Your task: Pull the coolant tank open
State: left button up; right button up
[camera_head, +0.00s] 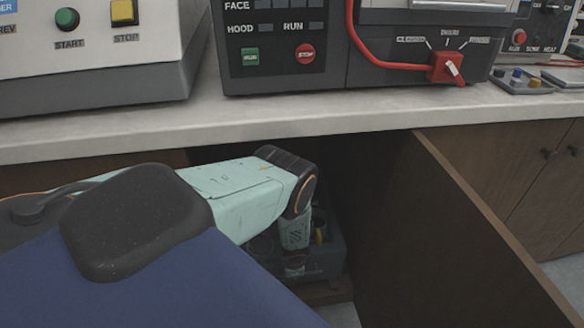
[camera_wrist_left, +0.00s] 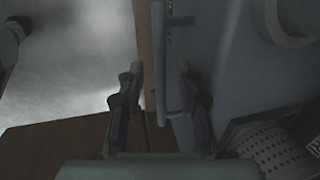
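The coolant tank (camera_head: 325,258) appears as a dark blue-grey box low inside the open cabinet under the bench, partly hidden by my left arm. In the left wrist view, what looks like its blue-grey face (camera_wrist_left: 225,65) fills the right side. A bar handle (camera_wrist_left: 159,55) stands out from that face. My left gripper (camera_wrist_left: 159,85) is open, with one finger on each side of the line of the handle. I cannot tell whether either finger touches it. The head view hides this gripper inside the cabinet. My right gripper is not in view.
An open wooden door (camera_head: 475,235) stands at the right of the cabinet. The pale worktop (camera_head: 300,118) overhangs it, carrying machines with START and STOP buttons and a red switch (camera_head: 446,68). A perforated part (camera_wrist_left: 270,150) lies at lower right in the wrist view.

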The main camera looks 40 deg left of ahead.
pick_arm(q)
jog(key=shift+c, duration=0.4)
grip_shut()
dwell(0.4)
